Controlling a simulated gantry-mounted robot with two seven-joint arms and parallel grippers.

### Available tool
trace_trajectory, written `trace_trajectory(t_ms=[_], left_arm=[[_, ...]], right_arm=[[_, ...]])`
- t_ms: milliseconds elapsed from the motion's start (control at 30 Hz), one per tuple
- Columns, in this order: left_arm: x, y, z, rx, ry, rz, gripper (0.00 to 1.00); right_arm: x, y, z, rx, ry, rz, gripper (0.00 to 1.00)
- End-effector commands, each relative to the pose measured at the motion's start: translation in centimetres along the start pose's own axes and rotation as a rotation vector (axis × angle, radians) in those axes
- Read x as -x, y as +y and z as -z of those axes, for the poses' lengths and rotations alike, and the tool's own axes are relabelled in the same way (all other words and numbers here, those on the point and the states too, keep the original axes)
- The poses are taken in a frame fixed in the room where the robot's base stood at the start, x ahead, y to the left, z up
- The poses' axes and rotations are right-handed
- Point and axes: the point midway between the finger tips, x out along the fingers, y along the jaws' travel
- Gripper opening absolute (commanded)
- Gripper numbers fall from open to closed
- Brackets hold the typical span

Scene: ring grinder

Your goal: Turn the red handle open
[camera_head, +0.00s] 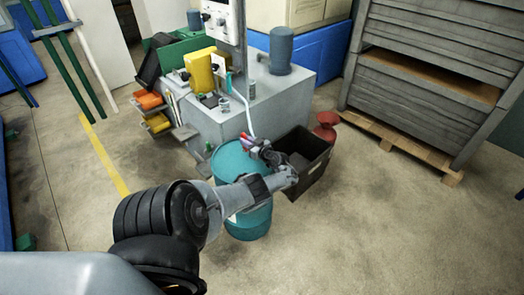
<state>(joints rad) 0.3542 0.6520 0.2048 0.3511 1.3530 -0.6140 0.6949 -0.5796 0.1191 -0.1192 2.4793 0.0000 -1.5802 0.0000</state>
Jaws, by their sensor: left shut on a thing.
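A small red handle (244,138) shows just above the teal drum, in front of the grey workbench cabinet. My left arm reaches in from the lower left, over the drum, and bends back at its wrist. My left gripper (252,147) is at the red handle and is shut on it. The fingers cover part of the handle, so its exact angle is hard to tell. My right gripper is not in view.
The teal drum (250,222) stands under my forearm. A dark open bin (318,158) is right of the gripper, with a red object (327,124) behind it. The grey workbench (292,98) carries a yellow container (200,72). The floor at lower right is clear.

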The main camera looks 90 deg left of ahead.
Motion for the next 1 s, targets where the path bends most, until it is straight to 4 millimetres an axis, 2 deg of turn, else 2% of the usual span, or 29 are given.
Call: trace_trajectory(t_ms=[33, 500, 533, 667, 1000], left_arm=[[-0.1, 0.06, -0.46, -0.004, -0.002, 0.0, 0.0], [-0.24, 0.18, -0.34, -0.006, 0.002, -0.001, 0.0], [-0.24, 0.18, -0.34, -0.006, 0.002, -0.001, 0.23], [-0.24, 0.19, -0.26, -0.005, 0.004, -0.001, 0.43], [-0.12, 0.23, -0.09, -0.002, 0.006, -0.001, 0.45]], right_arm=[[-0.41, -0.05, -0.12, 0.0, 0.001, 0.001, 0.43], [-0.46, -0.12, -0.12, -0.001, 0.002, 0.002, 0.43], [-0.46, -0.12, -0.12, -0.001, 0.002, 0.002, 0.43], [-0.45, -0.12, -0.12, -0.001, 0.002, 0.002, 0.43], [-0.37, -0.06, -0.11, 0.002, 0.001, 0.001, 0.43]])
